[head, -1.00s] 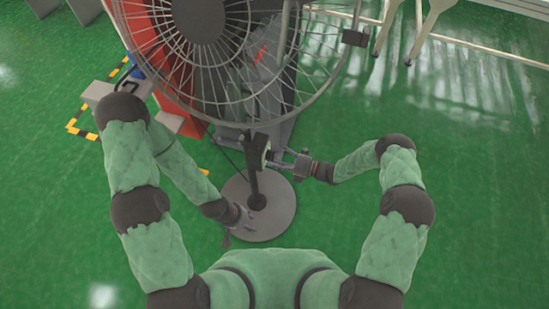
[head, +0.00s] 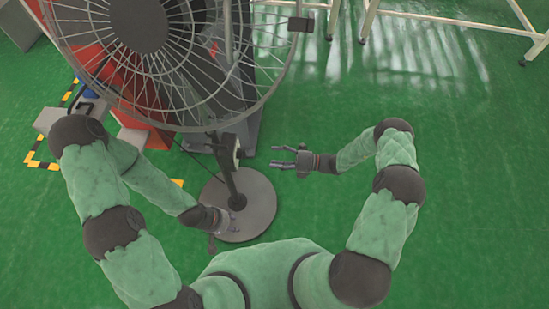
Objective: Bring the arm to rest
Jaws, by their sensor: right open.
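My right arm (head: 400,190) is bent, its forearm pointing left. My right gripper (head: 278,157) is open and empty, with its fingers apart, just right of the fan's pole and clear of it. My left arm (head: 95,185) reaches in from the left. My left gripper (head: 228,225) is low over the round grey base of the fan (head: 255,205). Its fingers are small and partly hidden by the wrist, so I cannot tell whether they are open or touch the base.
A large wire-caged fan (head: 180,45) stands ahead on a dark pole (head: 227,165). Behind it is a red machine (head: 90,60) with yellow-black floor marking (head: 40,163) nearby. White frame legs (head: 370,20) stand at the back. Green floor (head: 480,200) is clear at right.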

